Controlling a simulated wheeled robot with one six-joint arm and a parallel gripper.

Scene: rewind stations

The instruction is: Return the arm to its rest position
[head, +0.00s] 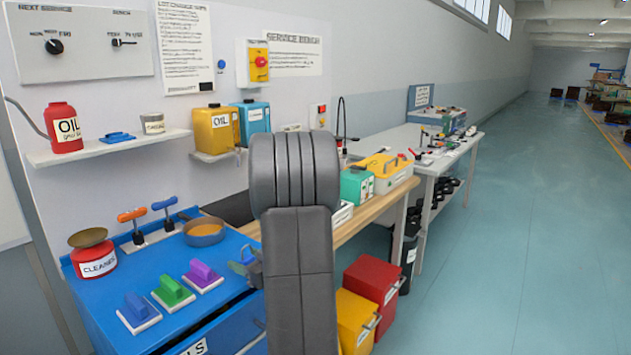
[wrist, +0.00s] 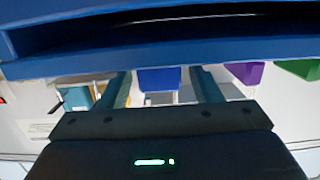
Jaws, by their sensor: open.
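My arm (head: 294,190) stands folded in front of the bench in the head view, a dark grey column of links. My gripper (head: 241,265) shows partly behind it, by the right edge of the blue cabinet (head: 130,310). In the wrist view my gripper (wrist: 161,74) has its two teal fingers spread apart. A blue block (wrist: 160,79) shows in the gap between them; it looks to be beyond the fingers, not gripped. The arm hides part of the cabinet and bench.
Blue (head: 137,309), green (head: 173,290) and purple (head: 202,275) handled blocks stand on the cabinet. Yellow (head: 357,318) and red (head: 374,281) bins stand right of the arm. The floor aisle at right is clear.

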